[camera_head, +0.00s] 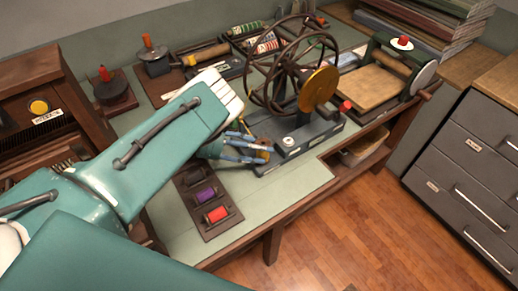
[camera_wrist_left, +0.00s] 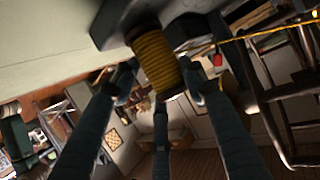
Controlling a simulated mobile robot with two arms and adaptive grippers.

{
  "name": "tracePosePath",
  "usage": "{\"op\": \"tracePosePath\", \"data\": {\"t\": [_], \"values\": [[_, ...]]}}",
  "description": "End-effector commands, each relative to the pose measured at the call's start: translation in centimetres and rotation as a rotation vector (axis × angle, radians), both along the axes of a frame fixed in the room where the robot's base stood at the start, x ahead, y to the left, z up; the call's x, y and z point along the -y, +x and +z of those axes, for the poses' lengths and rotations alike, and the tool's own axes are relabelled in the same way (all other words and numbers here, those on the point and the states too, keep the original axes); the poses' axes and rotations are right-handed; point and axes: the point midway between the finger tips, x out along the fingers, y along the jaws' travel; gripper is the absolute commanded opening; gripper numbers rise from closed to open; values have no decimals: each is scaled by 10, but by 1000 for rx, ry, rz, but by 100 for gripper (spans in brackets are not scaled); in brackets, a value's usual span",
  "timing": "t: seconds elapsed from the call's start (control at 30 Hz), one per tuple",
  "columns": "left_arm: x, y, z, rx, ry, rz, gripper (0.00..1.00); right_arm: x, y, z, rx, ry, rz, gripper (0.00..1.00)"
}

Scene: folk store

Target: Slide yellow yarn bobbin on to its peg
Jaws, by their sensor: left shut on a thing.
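The yellow yarn bobbin (camera_wrist_left: 157,60) is between the fingers of my left gripper (camera_wrist_left: 158,80) in the left wrist view, and the gripper is shut on it. One end of the bobbin is against or just in front of a dark grey part; I cannot tell if they touch. In the head view my left gripper (camera_head: 260,152) is low beside the dark base of the wheeled winder (camera_head: 310,132), and the fingers mostly hide the bobbin. A dark board (camera_head: 228,226) holds a purple bobbin (camera_head: 205,195) and a red bobbin (camera_head: 217,214). My right gripper is not in view.
The winder's large spoked wheel (camera_head: 290,62) stands just behind my left gripper. A yellow strand (camera_wrist_left: 270,32) runs off to the right in the wrist view. The green tabletop (camera_head: 275,193) is clear in front. Grey drawers (camera_head: 465,165) stand at the right.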

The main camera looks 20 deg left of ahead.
Motion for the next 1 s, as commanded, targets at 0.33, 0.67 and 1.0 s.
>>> {"op": "tracePosePath", "data": {"t": [0.33, 0.67, 1.0], "values": [[0, 0, 0, 0, 0, 0, 64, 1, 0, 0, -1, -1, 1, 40], [-15, -6, 6, 0, 2, 4, 64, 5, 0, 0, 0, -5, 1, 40], [-73, -34, 34, -1, 1, 4, 64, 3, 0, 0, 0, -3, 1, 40]]}}
